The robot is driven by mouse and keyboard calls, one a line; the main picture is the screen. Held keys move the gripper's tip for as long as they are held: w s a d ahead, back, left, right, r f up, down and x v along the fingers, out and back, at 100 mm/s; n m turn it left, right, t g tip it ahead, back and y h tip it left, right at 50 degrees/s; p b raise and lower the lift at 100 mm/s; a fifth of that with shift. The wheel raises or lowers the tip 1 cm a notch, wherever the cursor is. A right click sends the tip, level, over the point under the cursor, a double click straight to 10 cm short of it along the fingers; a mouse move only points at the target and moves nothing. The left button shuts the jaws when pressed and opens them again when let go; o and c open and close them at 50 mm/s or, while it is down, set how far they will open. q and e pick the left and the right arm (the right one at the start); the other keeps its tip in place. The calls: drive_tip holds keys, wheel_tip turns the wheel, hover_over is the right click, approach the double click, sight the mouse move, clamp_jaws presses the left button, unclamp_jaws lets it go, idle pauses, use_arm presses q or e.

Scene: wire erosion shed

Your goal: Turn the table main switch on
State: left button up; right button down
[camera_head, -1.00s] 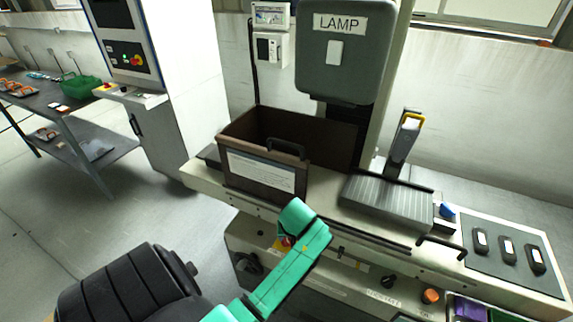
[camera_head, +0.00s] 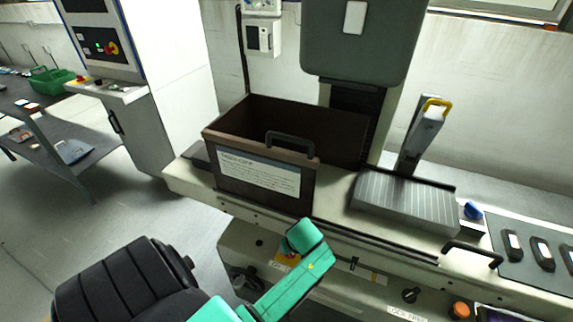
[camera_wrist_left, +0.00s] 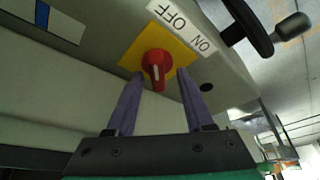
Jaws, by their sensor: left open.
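The table main switch (camera_wrist_left: 154,66) is a red rotary knob on a yellow plate (camera_wrist_left: 181,53) in the left wrist view. An OFF/ON label (camera_wrist_left: 182,24) is beside it. A white mark shows on the knob's lower part in the picture; I cannot tell which setting it points to. In the head view only a bit of the yellow plate and red knob shows beside my teal left arm. My left gripper (camera_wrist_left: 161,78) is open, its two purple fingers on either side of the knob's lower part. I cannot tell whether they touch it. My right gripper is not in view.
A brown box (camera_head: 216,165) stands on the machine table above the switch. A ribbed grey block (camera_head: 405,204), a blue knob (camera_head: 473,210) and a bar handle (camera_head: 473,251) are to its right. An orange button (camera_head: 460,309) is on the front. A black handle (camera_wrist_left: 247,27) is near the label.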

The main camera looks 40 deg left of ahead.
use_arm(q)
drive_tip(key=shift+d, duration=0.1)
drive_tip(key=shift+w, duration=0.1)
drive_tip(key=shift+c, duration=0.6)
clamp_jaws()
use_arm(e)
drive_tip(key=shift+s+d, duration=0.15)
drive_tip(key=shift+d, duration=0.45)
